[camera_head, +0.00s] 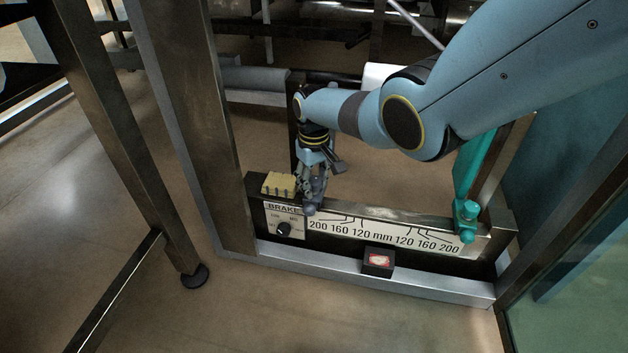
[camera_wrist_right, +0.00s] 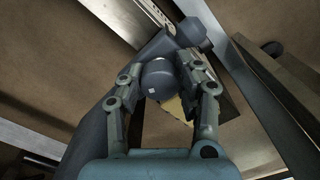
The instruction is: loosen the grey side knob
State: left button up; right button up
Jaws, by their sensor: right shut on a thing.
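The grey side knob (camera_wrist_right: 158,82) is a dark grey round knob with a small pale square mark. In the right wrist view it sits between the two fingers of my right gripper (camera_wrist_right: 162,72), which are closed on it from both sides. In the head view my right gripper (camera_head: 315,188) reaches down to the left part of the scale bar, near the word BRAKE. There the gripper largely hides the knob. A grey bar (camera_wrist_right: 92,145) runs diagonally past the knob in the right wrist view. My left gripper is in neither view.
A teal guide (camera_head: 466,211) stands at the right end of the scale bar (camera_head: 385,237). A yellow block (camera_head: 279,183) sits left of my gripper, above a black dial (camera_head: 283,229). Metal posts flank the bar.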

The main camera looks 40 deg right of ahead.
aim_at(314, 180)
jog(key=n, duration=0.6)
jog(key=shift+f+n, duration=0.1)
jog(key=shift+n, duration=0.2)
dwell(0.4)
jog(key=o, duration=1.2)
notch_tip(314, 180, up, 12)
dwell(0.3)
